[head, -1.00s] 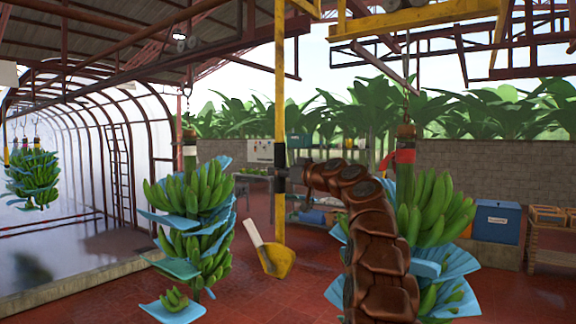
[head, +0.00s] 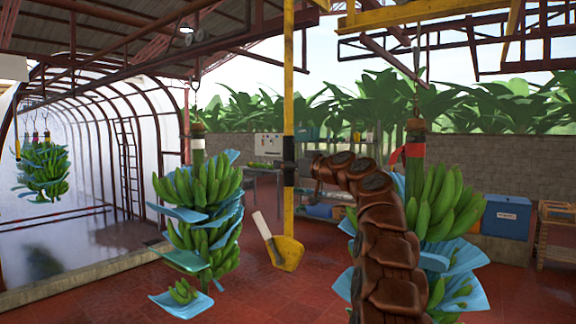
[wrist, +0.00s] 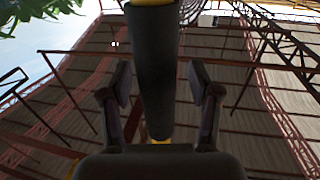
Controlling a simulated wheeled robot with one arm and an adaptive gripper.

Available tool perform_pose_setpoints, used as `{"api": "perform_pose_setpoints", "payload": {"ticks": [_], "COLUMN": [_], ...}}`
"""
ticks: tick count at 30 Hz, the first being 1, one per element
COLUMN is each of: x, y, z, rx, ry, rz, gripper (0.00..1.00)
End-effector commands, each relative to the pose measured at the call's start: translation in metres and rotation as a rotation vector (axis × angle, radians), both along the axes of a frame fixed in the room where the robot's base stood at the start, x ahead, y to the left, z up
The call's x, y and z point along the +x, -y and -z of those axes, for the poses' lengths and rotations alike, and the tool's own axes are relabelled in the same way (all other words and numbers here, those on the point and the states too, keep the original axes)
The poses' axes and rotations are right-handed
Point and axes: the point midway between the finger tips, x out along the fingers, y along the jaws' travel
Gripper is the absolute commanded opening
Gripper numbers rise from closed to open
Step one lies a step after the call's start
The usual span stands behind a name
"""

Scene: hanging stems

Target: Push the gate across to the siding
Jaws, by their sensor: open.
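The gate's yellow pole (head: 288,90) hangs down from the overhead rails, with a dark grip section partway down and a yellow foot (head: 287,254) near the floor. A yellow overhead beam (head: 415,12) shows at the top right; I cannot tell how the pole joins it. In the wrist view, the dark grip (wrist: 155,75) stands between the two open fingers of my gripper (wrist: 160,85), with a gap visible on each side.
A banana bunch with blue sheets (head: 200,220) hangs left of the pole. Another bunch (head: 440,200) hangs right, partly behind my arm. More bunches (head: 43,170) hang far left. A blue box (head: 507,216) and a wooden stand (head: 555,235) are at right. Red floor is clear around the foot.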

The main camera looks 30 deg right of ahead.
Motion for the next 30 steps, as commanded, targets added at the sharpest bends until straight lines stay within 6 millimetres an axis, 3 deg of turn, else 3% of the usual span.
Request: {"api": "perform_pose_setpoints", "payload": {"ticks": [12,30], "x": [-0.029,-0.094], "y": [0.007,0.026], "z": [0.000,0.000], "rx": [0.004,0.002], "ry": [0.000,0.000], "rz": [-0.002,-0.001], "gripper": [0.62,0.62]}}
